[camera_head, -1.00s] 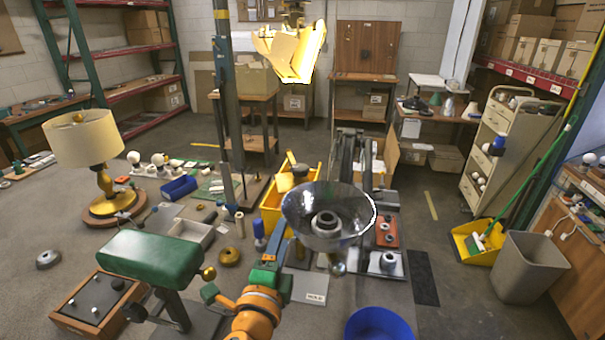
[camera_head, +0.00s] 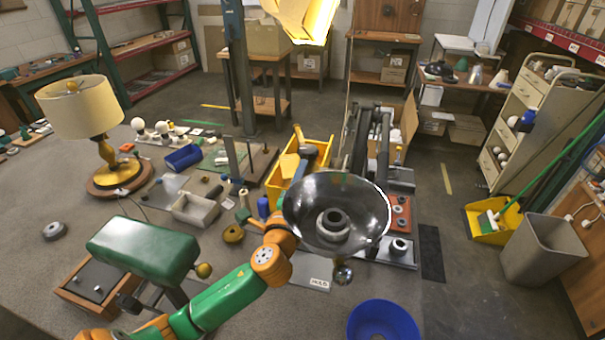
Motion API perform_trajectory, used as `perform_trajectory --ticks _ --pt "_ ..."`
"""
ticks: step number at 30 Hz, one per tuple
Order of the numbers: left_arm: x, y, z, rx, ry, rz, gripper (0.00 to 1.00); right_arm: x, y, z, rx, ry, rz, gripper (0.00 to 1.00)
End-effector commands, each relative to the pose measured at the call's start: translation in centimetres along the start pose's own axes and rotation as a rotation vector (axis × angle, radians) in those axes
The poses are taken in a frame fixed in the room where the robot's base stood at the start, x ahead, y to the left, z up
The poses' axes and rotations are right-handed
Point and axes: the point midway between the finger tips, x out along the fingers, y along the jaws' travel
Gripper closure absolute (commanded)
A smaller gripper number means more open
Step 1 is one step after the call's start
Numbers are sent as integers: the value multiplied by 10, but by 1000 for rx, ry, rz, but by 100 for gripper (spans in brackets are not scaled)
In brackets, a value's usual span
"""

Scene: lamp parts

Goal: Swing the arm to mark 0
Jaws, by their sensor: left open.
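The task lamp's shiny metal reflector (camera_head: 300,212) faces up, with a ring-shaped socket in its middle and a round knob below its rim. The lamp's dark parallel arm rods (camera_head: 364,140) rise behind it. A small lettered label plate (camera_head: 311,272) lies below the reflector; I cannot read it surely as mark 0. My left arm comes in from the lower left and passes behind the reflector's left edge. My left gripper (camera_head: 301,169) shows as a small blue-grey part above the rim, open; the rest is hidden, and contact is unclear. My right gripper is out of view.
A yellow bin (camera_head: 274,184) stands behind the reflector. A green padded stand (camera_head: 143,247) is at left, near a lit-coloured table lamp (camera_head: 82,108). A blue bowl (camera_head: 382,318) sits at the front.

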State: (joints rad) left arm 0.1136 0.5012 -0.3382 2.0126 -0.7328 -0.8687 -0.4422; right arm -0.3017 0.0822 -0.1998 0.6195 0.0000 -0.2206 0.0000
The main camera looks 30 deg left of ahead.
Motion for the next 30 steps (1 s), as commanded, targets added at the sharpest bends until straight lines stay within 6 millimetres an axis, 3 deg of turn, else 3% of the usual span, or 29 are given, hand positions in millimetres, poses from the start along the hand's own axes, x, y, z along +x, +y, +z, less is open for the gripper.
perform_trajectory --ticks 10,15,17,30 --pt "6 0 0 -2 0 0 41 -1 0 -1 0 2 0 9" --pt "6 0 0 -1 0 0 87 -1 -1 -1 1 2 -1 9" --pt "6 0 0 -1 0 0 100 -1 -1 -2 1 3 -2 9" --pt "6 0 0 -1 0 0 100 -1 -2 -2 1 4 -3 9"
